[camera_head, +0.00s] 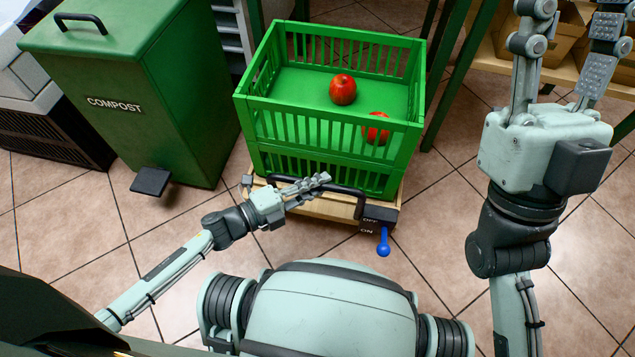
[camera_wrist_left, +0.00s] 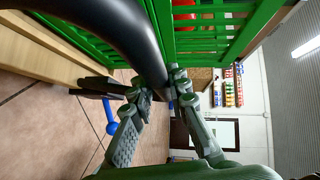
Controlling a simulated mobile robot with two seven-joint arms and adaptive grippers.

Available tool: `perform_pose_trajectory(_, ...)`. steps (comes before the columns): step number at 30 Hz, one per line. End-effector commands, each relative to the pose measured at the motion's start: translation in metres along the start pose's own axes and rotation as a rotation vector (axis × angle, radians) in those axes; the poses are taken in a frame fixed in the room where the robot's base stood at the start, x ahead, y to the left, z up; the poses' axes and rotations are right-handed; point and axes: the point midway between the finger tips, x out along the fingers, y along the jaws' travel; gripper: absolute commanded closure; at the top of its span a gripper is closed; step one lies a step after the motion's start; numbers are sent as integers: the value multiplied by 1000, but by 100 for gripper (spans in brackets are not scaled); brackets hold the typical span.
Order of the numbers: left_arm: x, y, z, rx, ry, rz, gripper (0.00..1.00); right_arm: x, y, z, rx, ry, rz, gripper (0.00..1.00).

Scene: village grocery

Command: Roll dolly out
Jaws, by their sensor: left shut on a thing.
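The dolly (camera_head: 330,205) is a low wooden platform under a green crate (camera_head: 330,112). Its black handle (camera_head: 346,190) runs along the near side. My left gripper (camera_head: 318,181) is shut on the handle; in the left wrist view the thick black handle bar (camera_wrist_left: 128,42) passes at the fingers. A blue lever (camera_head: 384,243) hangs at the dolly's front right corner, pointing down, next to OFF and ON labels; it also shows in the left wrist view (camera_wrist_left: 111,122). My right gripper (camera_head: 568,45) is raised at the right, fingers apart and empty.
The crate holds two red apples (camera_head: 343,89). A green compost bin (camera_head: 130,95) with a black pedal (camera_head: 150,181) stands close on the left. Dark green table legs (camera_head: 462,70) are close behind on the right. Tiled floor (camera_head: 425,225) is bare in front.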

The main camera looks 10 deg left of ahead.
Motion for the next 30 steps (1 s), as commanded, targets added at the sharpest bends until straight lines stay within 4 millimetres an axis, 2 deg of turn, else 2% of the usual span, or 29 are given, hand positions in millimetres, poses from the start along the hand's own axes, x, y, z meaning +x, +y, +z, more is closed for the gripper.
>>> perform_pose_trajectory(13, 0, 0, 1, 1, -2, 0, 100, 0, 0, 0, 1, -4, -1, 60)
perform_pose_trajectory(14, 0, 0, 1, 1, -2, 0, 83, 0, 0, 0, 1, -4, -1, 60)
perform_pose_trajectory(19, 0, 0, 1, 1, -2, 0, 62, 0, -1, 0, 1, -6, -3, 60)
perform_pose_trajectory(30, -5, 0, 0, 0, -1, 1, 62, -2, 0, 2, 1, -13, -1, 60)
